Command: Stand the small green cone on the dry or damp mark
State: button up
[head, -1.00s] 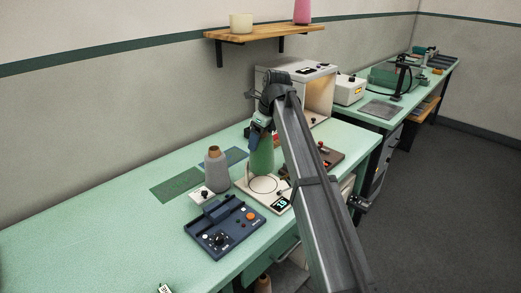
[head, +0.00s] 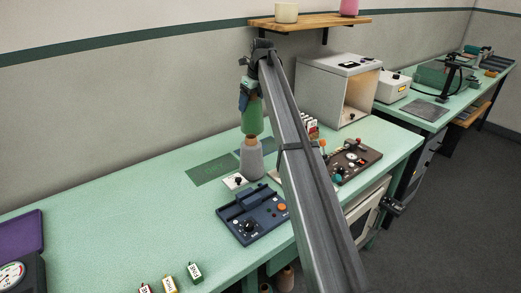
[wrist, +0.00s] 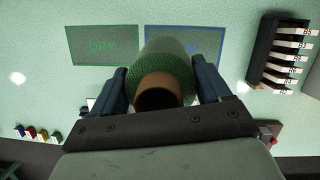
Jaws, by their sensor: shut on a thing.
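The green cone (head: 252,119), with a brown core end, is between the two fingers of my gripper (head: 246,98), which is shut on it and holds it upright above the bench. In the wrist view the cone (wrist: 163,68) fills the space between the fingers (wrist: 162,88). The green-outlined mark reading DRY (wrist: 103,45) lies left of the cone there. The blue-outlined mark (wrist: 210,42) is partly hidden behind the cone, its word mostly covered. In the head view, the green mark (head: 208,170) lies bare and the blue mark (head: 267,146) is partly hidden.
A grey cone (head: 251,162) stands by the marks, below the held cone in the head view. A blue control box (head: 250,218) lies in front. A rack of labelled cards (wrist: 268,50) stands right of the marks.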

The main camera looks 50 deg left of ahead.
aim_at(249, 124)
jog(key=shift+s+a+f, duration=0.15)
jog(key=shift+a+f, duration=0.15)
jog(key=shift+a, duration=0.35)
jog(key=shift+f, duration=4.75)
jog(key=o, duration=1.5)
jog(key=shift+f, duration=0.1)
jog(key=shift+c, duration=0.2)
jog(key=v, duration=1.2)
